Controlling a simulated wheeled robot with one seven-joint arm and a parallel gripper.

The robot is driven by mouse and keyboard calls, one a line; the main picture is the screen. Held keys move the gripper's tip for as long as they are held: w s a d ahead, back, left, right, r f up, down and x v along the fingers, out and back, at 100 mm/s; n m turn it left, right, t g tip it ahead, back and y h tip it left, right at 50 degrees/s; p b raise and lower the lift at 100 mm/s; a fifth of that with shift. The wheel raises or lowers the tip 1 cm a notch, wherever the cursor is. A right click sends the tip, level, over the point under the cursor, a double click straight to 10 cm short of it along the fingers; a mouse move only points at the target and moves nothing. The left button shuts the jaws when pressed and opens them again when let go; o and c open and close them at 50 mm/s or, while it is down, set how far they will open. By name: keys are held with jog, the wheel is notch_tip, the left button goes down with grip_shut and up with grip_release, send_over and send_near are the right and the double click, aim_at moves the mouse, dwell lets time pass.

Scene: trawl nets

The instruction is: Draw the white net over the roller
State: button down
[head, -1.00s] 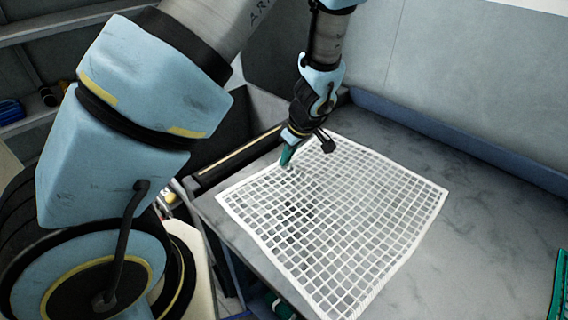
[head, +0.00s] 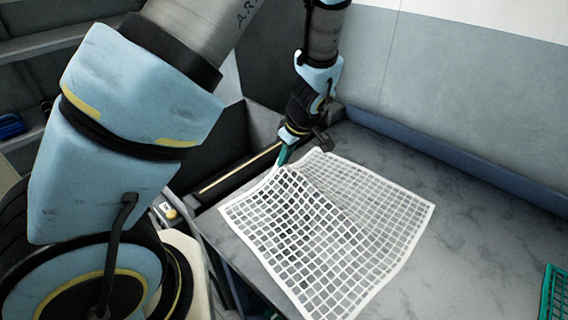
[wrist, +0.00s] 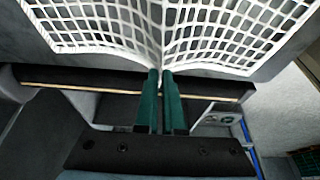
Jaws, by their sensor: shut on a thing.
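The white net (head: 335,225) lies on the grey table, with its edge nearest the roller lifted and puckered. My gripper (head: 283,156) is shut on that edge between two corners. In the wrist view the green fingers of my gripper (wrist: 160,78) pinch the white net (wrist: 215,28), and folds fan out from them. The roller (head: 235,172) is a dark bar with a pale strip along the table's edge. The roller also spans the wrist view (wrist: 80,80), just beyond the net's edge. The fingertips are close to the roller; the exact gap cannot be told.
A green net or mesh piece (head: 553,293) lies at the table's right edge. A blue rail (head: 440,160) runs along the back of the table (head: 480,230). Below the roller is a gap with a box with a yellow button (head: 170,212). Bare table lies right of the net.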

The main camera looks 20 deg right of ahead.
jog(key=shift+r, duration=0.3)
jog(key=shift+f+b, duration=0.7)
jog(key=w+a+b, duration=0.1)
jog(key=w+a, duration=0.5)
jog(key=w, duration=0.5)
jog(key=w+a+b, duration=0.1)
jog(key=w+a, duration=0.4)
jog(key=w, duration=0.6)
notch_tip(320, 180, down, 9)
jog(key=b, duration=0.6)
jog(key=shift+a, duration=0.2)
jog(key=shift+r, duration=0.15)
jog(key=shift+c, duration=1.8)
grip_release()
